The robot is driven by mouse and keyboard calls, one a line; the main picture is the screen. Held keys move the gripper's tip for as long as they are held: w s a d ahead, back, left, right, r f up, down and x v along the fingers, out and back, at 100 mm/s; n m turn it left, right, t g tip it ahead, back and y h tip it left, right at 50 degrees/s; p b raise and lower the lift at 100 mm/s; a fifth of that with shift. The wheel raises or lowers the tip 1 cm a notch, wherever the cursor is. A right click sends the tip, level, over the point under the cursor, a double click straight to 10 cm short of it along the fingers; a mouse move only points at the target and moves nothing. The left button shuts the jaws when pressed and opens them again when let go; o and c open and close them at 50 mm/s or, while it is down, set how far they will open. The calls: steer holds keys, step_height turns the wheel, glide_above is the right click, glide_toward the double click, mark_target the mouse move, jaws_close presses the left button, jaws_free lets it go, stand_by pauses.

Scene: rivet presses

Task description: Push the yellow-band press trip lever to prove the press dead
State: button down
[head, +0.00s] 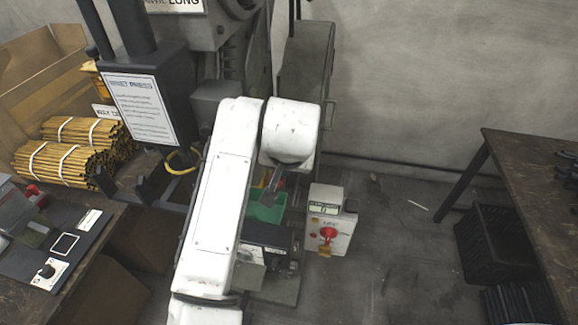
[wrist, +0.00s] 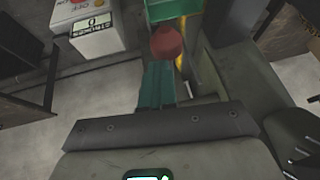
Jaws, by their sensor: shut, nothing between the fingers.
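The press (head: 213,65) stands behind my white arm in the head view, with a sign on its front. A yellow loop (head: 183,161) hangs at its left side. In the wrist view a red ball knob (wrist: 167,42), which looks like the trip lever's end, sits just beyond my fingertips. A yellow strip (wrist: 182,65) shows beside it. My gripper (wrist: 158,68) is shut and empty, its fingers together and pointing at the knob. I cannot tell whether they touch it. In the head view my gripper (head: 268,198) points down in front of the press. The lever's shaft is hidden.
A control box (head: 329,219) with a red rotary switch and a display reading 0 stands right of my gripper. A green bin (head: 266,210) is close behind the fingers. A bench with rod bundles (head: 60,165) is left; a table (head: 540,170) and black crates are right.

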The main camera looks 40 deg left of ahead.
steer(key=shift+t+y, duration=0.3)
steer(key=shift+t, duration=0.2)
step_height(320, 180, down, 5)
steer(key=shift+s+d+r+b, duration=0.1)
steer(key=shift+s+r+b, duration=0.1)
steer(key=shift+b, duration=0.45)
steer(key=shift+f, duration=0.1)
steer(key=w+r+p+v, duration=0.1)
steer(key=w+p+v, duration=0.1)
steer(key=v, duration=1.2)
steer(key=shift+w+r+p, duration=0.2)
steer(key=shift+w+p, duration=0.1)
steer(key=shift+w, duration=0.15)
